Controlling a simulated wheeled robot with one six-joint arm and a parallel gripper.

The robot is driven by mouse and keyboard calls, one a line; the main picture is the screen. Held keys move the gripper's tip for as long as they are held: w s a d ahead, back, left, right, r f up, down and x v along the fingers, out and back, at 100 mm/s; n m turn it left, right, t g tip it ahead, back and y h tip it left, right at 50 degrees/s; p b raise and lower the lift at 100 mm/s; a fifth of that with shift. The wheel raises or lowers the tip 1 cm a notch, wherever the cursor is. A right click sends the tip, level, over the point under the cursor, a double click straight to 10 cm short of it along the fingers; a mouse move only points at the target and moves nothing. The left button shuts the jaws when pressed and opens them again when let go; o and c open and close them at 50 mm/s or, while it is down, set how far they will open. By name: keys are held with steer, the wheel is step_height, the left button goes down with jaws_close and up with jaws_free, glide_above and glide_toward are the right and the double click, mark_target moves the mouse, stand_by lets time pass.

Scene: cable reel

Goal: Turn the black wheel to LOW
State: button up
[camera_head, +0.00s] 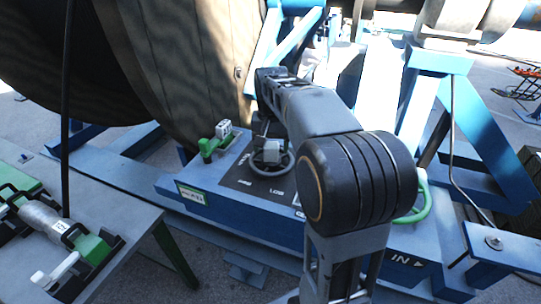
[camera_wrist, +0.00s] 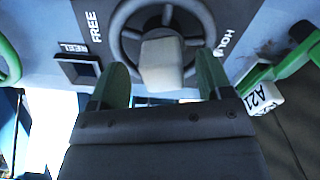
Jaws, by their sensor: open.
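The black wheel (camera_head: 275,172) sits on the top of a blue control box, on a dark plate with white lettering. In the wrist view the wheel (camera_wrist: 122,18) has a dark ring, spokes and a pale blocky hub (camera_wrist: 163,65). My gripper (camera_head: 268,148) is over the wheel, pointing down. In the wrist view my gripper (camera_wrist: 160,65) is open, its two green-sided fingers on either side of the hub with gaps showing. FREE reads at the left and HOLD at the right. I cannot tell whether the fingers touch the ring.
A green lever with a pale tag (camera_head: 222,130) stands left of the wheel; its tag also shows in the wrist view (camera_wrist: 264,98). A green wheel (camera_head: 420,203) is at the right, partly behind my arm. A large cable reel (camera_head: 190,60) rises behind. A grey bench (camera_head: 125,235) stands left.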

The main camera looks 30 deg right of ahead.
mark_target(271, 157)
steer(key=shift+f, duration=1.7)
steer(key=c, duration=1.3)
